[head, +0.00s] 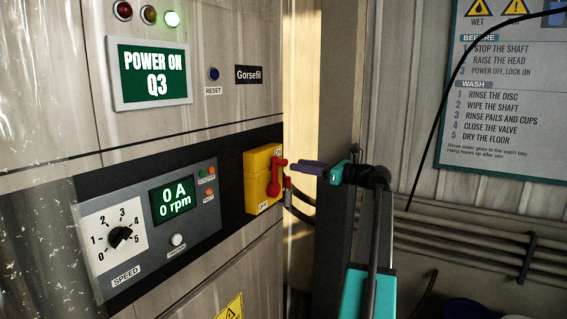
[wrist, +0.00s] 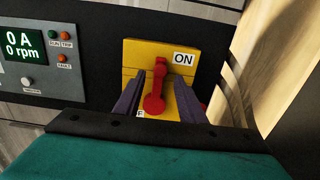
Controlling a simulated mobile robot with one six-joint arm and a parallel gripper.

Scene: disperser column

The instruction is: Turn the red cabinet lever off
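The red lever (head: 273,177) sits on a yellow switch plate (head: 258,205) on the cabinet front. Its handle points up, toward the ON label; the OFF label is at the bottom. In the wrist view the red lever (wrist: 156,92) stands upright on the yellow plate (wrist: 145,52), and the OFF label is mostly hidden. My gripper (head: 291,168) is in front of the plate, to the right of the lever in the head view. In the wrist view its purple fingers (wrist: 158,86) are apart, one on each side of the lever, with visible gaps between.
The cabinet screen (head: 152,74) reads POWER ON Q3, and a green lamp (head: 171,19) is lit. A speed panel (head: 150,225) with a black knob is left of the switch, its display at 0 rpm. A small red part (head: 287,182) is at the plate's right side.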

